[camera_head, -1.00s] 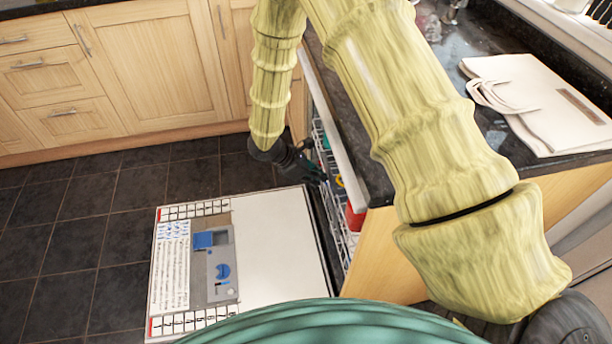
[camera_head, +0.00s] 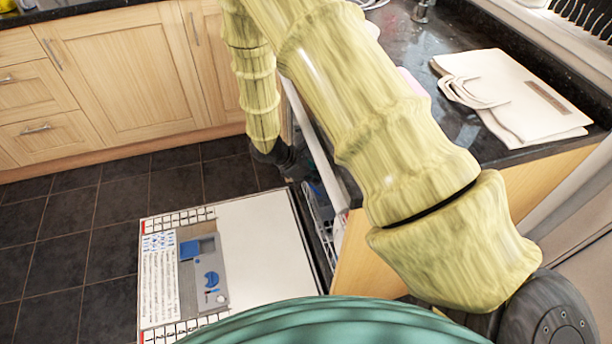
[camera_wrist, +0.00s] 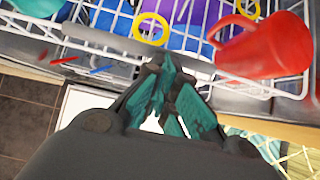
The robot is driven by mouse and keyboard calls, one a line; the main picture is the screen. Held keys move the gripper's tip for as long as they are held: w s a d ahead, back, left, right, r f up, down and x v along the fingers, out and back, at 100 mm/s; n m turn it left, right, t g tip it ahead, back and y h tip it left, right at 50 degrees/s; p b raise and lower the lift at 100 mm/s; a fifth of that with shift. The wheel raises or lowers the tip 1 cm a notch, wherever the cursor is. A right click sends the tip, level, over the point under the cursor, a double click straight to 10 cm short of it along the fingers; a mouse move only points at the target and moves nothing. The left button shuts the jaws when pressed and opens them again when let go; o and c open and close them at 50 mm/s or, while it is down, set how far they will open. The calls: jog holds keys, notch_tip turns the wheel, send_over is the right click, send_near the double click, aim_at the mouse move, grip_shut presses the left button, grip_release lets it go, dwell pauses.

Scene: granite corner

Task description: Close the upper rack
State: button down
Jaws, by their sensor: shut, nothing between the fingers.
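The upper rack (camera_wrist: 198,47) is a white wire rack that fills the top of the wrist view. It holds a red mug (camera_wrist: 262,50), blue and purple items, and a yellow ring-shaped piece. My gripper (camera_wrist: 172,92) is shut and empty, with its teal fingers at or very near the rack's front edge; I cannot tell whether they touch. In the head view my dark gripper (camera_head: 296,165) is at the dishwasher opening, beside the counter edge. The rack is mostly hidden there behind my arm and the counter.
The dishwasher door (camera_head: 255,250) is folded down flat over the dark tiled floor (camera_head: 65,240). Wooden cabinets (camera_head: 130,70) stand behind. The floor on the left is clear.

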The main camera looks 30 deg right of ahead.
dwell(0.4)
jog(key=a+f+p+v, duration=0.1)
jog(key=a+v, duration=0.1)
jog(key=v, duration=1.1)
jog(key=shift+w+f+p, duration=0.25)
jog(key=shift+p, duration=0.05)
